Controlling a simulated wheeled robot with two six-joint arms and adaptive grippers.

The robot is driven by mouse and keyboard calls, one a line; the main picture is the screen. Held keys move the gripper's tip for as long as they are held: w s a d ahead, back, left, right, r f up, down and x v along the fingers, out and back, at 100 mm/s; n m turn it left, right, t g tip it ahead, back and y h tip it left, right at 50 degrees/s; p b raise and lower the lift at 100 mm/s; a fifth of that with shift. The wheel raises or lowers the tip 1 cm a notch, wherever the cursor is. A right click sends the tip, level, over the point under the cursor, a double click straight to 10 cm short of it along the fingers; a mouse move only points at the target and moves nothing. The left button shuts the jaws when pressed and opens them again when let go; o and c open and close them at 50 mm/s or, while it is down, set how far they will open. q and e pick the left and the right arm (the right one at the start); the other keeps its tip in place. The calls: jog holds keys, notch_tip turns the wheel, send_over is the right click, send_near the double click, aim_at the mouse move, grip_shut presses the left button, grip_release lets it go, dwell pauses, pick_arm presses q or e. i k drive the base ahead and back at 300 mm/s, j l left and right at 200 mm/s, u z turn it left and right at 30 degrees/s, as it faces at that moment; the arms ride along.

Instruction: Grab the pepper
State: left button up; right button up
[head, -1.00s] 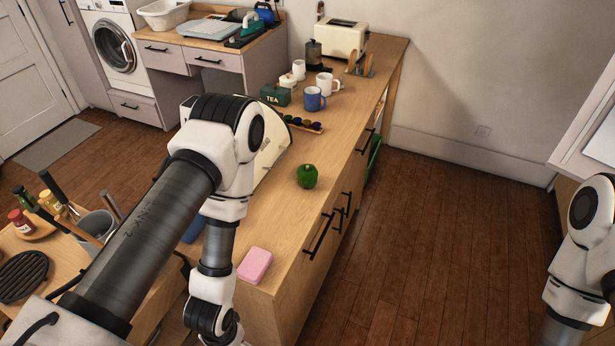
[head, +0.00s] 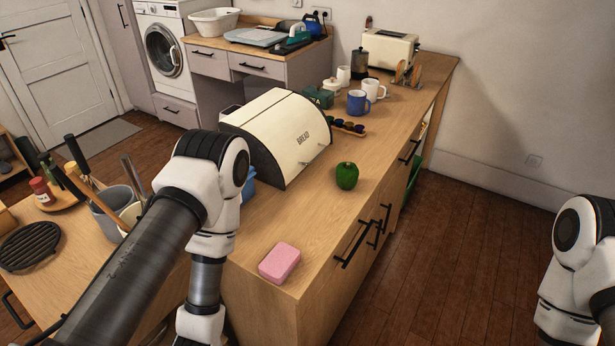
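A green pepper (head: 347,176) stands on the wooden counter (head: 300,215), right of the bread box and near the counter's right edge. Nothing touches it. My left arm comes in from the lower left and bends down in front of the counter's near left side. Its gripper is below the picture's bottom edge. My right arm shows at the right edge, over the floor, and its gripper is also out of the picture.
A cream bread box (head: 285,135) stands left of the pepper. A pink sponge (head: 279,262) lies at the counter's near end. Behind are a blue mug (head: 357,103), a white mug (head: 374,89), and a toaster (head: 388,50). The counter around the pepper's front is clear.

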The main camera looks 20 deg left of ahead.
aim_at(347, 172)
jog(key=i+l+u, duration=0.15)
jog(key=l+u, duration=0.15)
jog(key=i+l+u, duration=0.15)
jog(key=l+u, duration=0.2)
jog(key=i+l+u, duration=0.1)
jog(key=l+u, duration=0.5)
jog(key=l, duration=0.2)
